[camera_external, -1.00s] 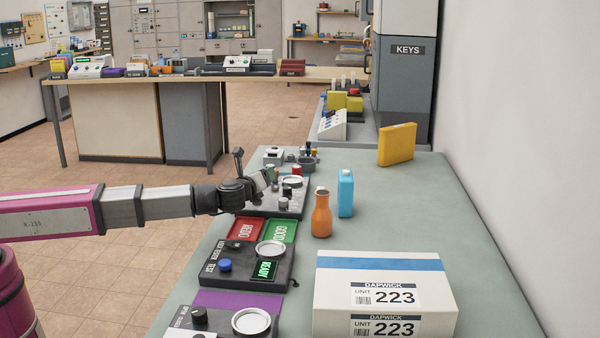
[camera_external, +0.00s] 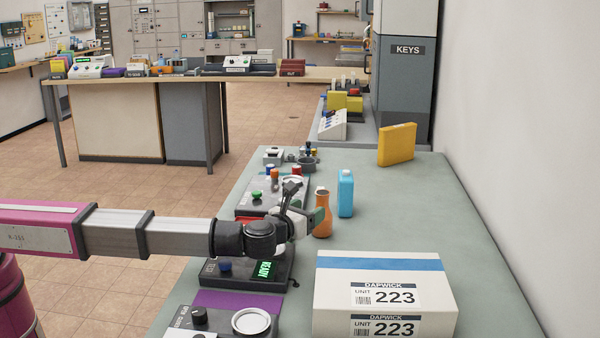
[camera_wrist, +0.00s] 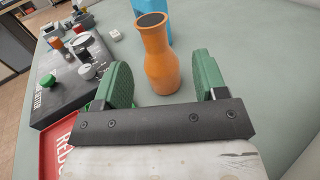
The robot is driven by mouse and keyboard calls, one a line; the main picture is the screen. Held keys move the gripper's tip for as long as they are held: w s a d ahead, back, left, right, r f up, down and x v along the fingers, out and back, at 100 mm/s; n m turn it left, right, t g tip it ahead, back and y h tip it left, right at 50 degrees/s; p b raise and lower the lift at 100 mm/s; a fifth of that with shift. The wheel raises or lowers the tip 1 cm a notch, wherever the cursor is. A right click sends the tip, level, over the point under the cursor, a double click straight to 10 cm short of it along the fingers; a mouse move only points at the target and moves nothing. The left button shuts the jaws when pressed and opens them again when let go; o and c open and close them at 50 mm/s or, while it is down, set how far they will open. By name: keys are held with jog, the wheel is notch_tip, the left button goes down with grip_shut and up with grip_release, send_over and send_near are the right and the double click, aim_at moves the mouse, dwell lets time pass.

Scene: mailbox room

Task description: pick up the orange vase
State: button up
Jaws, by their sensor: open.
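The orange vase (camera_external: 323,222) stands upright on the grey-green table, just left of and in front of a light blue bottle (camera_external: 346,194). In the wrist view the vase (camera_wrist: 158,62) rises just beyond and between the two green finger pads, with space on both sides. My gripper (camera_wrist: 160,88) is open and empty. In the outside view my gripper (camera_external: 316,222) is low over the table at the vase's left side and hides a part of it. I cannot tell whether a finger touches the vase.
A white box labelled 223 (camera_external: 385,295) stands at the near right. Dark test devices and a red tray (camera_wrist: 62,150) line the left side, partly under my arm. A yellow box (camera_external: 397,145) stands farther back. The table's right side (camera_external: 430,215) is clear.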

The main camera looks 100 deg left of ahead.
aim_at(319, 199)
jog(key=x, duration=0.8)
jog(key=shift+s+a+r, duration=0.15)
jog(key=shift+s+r, duration=0.05)
jog(key=shift+s, duration=0.1)
grip_shut()
